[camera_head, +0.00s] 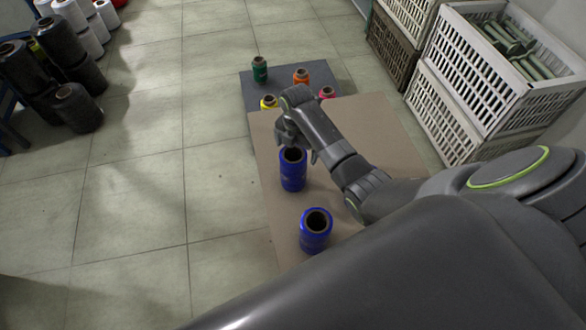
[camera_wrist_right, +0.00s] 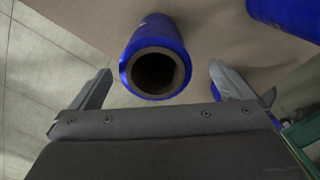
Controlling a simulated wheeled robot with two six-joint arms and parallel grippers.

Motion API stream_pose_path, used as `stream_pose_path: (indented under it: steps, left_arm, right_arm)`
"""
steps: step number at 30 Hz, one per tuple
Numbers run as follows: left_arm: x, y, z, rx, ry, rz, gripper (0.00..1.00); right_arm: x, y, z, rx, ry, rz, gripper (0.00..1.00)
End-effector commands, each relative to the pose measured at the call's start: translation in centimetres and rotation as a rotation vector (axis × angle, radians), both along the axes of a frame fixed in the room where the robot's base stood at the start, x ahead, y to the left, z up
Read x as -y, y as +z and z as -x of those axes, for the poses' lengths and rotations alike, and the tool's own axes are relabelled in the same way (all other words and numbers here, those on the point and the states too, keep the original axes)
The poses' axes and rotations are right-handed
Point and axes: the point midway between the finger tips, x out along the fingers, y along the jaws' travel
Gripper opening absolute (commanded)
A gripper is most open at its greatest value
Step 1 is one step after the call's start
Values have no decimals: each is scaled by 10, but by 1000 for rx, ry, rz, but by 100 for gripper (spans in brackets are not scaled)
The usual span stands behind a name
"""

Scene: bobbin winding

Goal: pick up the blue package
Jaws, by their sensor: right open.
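Two blue packages stand upright on the tan board (camera_head: 395,125). The farther blue package (camera_head: 293,172) is right below my right gripper (camera_head: 298,148) in the head view. The nearer blue package (camera_head: 315,234) stands closer to me. In the right wrist view one blue package (camera_wrist_right: 155,60) lies between the two open fingers of my right gripper (camera_wrist_right: 160,88), its dark hollow core facing the camera. There is a gap on both sides of it. Part of the other blue package (camera_wrist_right: 285,15) shows at the top right. My left gripper is not in view.
White crates (camera_head: 465,110) stand at the right. Dark spools (camera_head: 75,107) stand at the left; the tiled floor between is clear.

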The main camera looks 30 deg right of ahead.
Motion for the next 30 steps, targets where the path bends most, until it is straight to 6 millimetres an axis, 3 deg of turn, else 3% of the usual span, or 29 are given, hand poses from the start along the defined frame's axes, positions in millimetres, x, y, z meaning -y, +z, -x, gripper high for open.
stream_pose_path:
  steps: [3,9,18,29,30]
  left_arm:
    - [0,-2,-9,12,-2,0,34]
    - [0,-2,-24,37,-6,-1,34]
    - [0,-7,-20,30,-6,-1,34]
    - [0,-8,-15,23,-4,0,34]
    - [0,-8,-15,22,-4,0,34]
  right_arm:
    - [0,-15,0,-1,1,0,100]
    - [-2,-26,0,-2,0,-1,100]
    - [-8,-65,-2,-1,0,0,100]
    - [-8,-72,-2,1,0,0,100]
    - [-8,-72,-2,1,0,0,95]
